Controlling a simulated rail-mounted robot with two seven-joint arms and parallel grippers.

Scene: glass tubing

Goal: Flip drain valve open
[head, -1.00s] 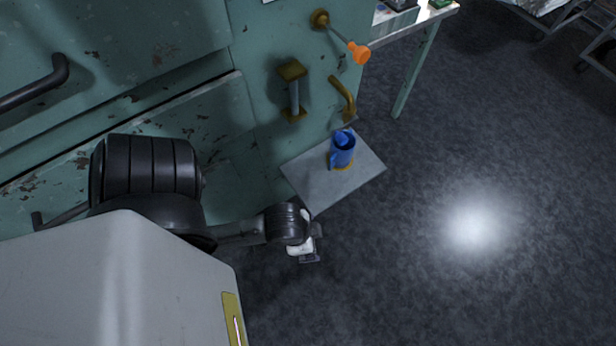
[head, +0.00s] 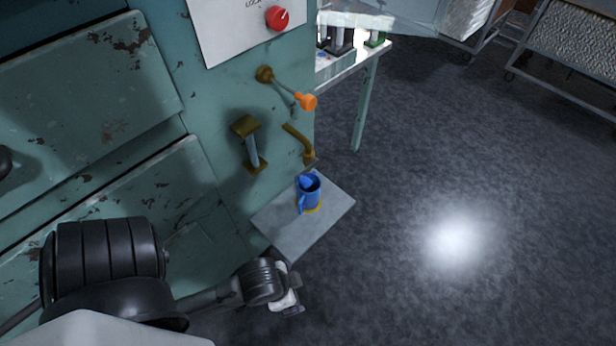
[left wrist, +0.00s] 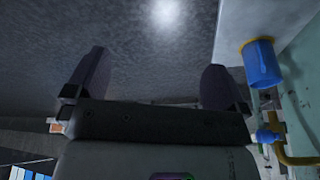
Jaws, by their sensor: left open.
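A valve lever with an orange knob (head: 307,101) reaches out from a brass pivot (head: 264,74) on the green machine's side. Its rod slants down to the right. A curved brass spout (head: 300,143) sits below it, above a blue jug (head: 311,194) standing on a grey shelf (head: 277,232). My left gripper (head: 289,303) is below the shelf's front corner, well away from the lever and touching nothing. In the left wrist view its two fingers (left wrist: 155,88) are spread and empty. The jug (left wrist: 262,65) and shelf (left wrist: 240,22) show at the right there. My right gripper is not in view.
A brass bracket with a grey rod (head: 252,150) sticks out left of the spout. A white panel with a red knob (head: 277,18) is above the lever. A table (head: 350,62) with equipment stands behind. The floor (head: 450,170) to the right is clear.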

